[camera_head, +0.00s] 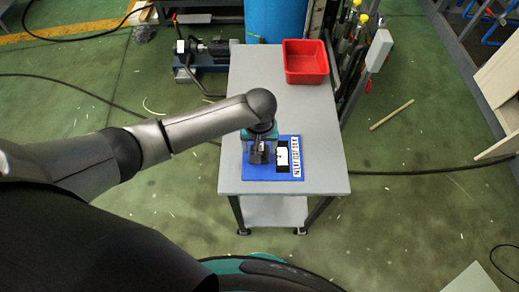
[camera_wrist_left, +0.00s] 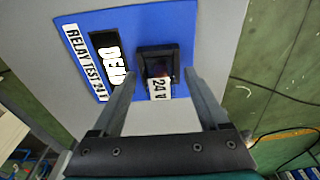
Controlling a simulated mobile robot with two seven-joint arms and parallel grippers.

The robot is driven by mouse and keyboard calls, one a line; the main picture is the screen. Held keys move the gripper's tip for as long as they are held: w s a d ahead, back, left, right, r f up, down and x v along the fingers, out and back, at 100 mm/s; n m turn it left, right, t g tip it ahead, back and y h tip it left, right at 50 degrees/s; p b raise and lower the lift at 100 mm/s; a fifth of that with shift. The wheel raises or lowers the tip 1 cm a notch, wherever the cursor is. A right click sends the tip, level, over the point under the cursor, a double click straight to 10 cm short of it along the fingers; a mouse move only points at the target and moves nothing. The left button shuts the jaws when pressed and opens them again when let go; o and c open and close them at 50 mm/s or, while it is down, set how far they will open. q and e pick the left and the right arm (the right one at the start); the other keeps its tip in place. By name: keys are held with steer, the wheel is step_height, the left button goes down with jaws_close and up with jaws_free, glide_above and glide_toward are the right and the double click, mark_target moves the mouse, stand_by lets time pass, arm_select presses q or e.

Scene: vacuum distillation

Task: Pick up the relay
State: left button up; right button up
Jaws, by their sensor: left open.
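A blue test board (camera_head: 290,140) lies on the grey table under my left gripper. In the left wrist view the board (camera_wrist_left: 190,20) carries a dark square block (camera_wrist_left: 158,52), which looks like the relay, with a white "24 V" label (camera_wrist_left: 159,88) at its near side. My left gripper (camera_head: 258,155) points down over the board. In the left wrist view its open fingers (camera_wrist_left: 160,76) reach toward the block, one on each side. I cannot tell whether they touch it. In the head view the gripper mostly hides the block.
A black panel with white marks (camera_wrist_left: 108,50) and a "RELAY TEST" strip (camera_wrist_left: 85,60) lie beside the block on the board. A red bin (camera_head: 305,62) stands at the table's far end. The table (camera_head: 290,108) is clear between bin and board.

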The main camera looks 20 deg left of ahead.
arm_select(q)
jaws_close()
stand_by(0.5)
step_height(320, 180, up, 20)
steer(key=p, duration=0.4)
steer(key=shift+p, duration=0.35)
